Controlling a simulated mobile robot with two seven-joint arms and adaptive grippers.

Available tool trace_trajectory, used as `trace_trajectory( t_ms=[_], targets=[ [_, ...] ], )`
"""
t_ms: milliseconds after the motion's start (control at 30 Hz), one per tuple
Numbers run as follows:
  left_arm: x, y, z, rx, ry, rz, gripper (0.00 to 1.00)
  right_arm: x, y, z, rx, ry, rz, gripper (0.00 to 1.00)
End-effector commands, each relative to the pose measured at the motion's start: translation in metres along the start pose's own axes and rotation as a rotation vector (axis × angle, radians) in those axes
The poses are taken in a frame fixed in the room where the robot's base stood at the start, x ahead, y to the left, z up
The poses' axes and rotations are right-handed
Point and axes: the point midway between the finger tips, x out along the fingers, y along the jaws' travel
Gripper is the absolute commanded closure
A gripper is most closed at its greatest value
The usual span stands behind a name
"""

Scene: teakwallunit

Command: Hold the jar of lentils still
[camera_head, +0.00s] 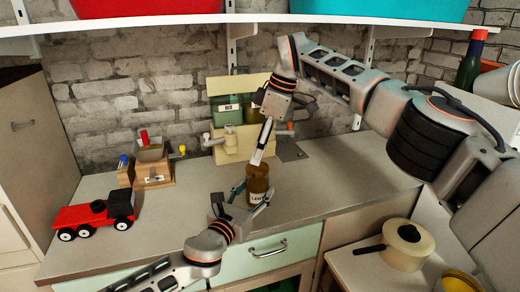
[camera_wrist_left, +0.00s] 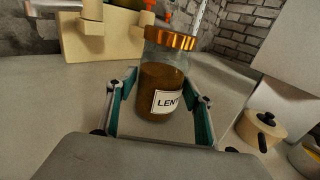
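The jar of lentils (camera_head: 258,184) stands upright on the counter, a brown-filled glass jar with a white label and a copper-coloured rim. It also fills the middle of the left wrist view (camera_wrist_left: 160,85). My left gripper (camera_head: 248,200) reaches in from the front left, low on the jar. Its teal-padded fingers (camera_wrist_left: 160,100) lie on both sides of the jar, tips appearing to touch it. My right gripper (camera_head: 270,112) is above the jar, pointing down. It appears shut on a pale, flat, long tool (camera_head: 264,142), whose lower end is just above the jar's top.
A cream rack with green containers (camera_head: 232,145) stands behind the jar. A red toy truck (camera_head: 95,215) and a small wooden box (camera_head: 153,165) are at the left. A cream lidded pot (camera_head: 408,246) stands on a lower surface at the right.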

Motion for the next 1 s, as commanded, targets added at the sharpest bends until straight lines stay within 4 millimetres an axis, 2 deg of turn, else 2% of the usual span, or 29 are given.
trace_trajectory(
  t_ms=[467, 567, 1000],
  targets=[
    [-0.005, 0.000, 0.000, 0.000, 0.000, 0.000, 0.33, 0.000, 0.000, 0.000, 0.000, 0.000, 0.000, 0.40],
    [-0.016, 0.001, -0.001, 0.000, 0.001, 0.000, 0.33, 0.000, 0.000, 0.000, 0.000, 0.000, 0.000, 0.40],
    [-0.100, 0.000, -0.001, 0.000, 0.002, -0.001, 0.33, 0.000, 0.000, 0.000, 0.000, 0.000, 0.000, 0.40]
  ],
)
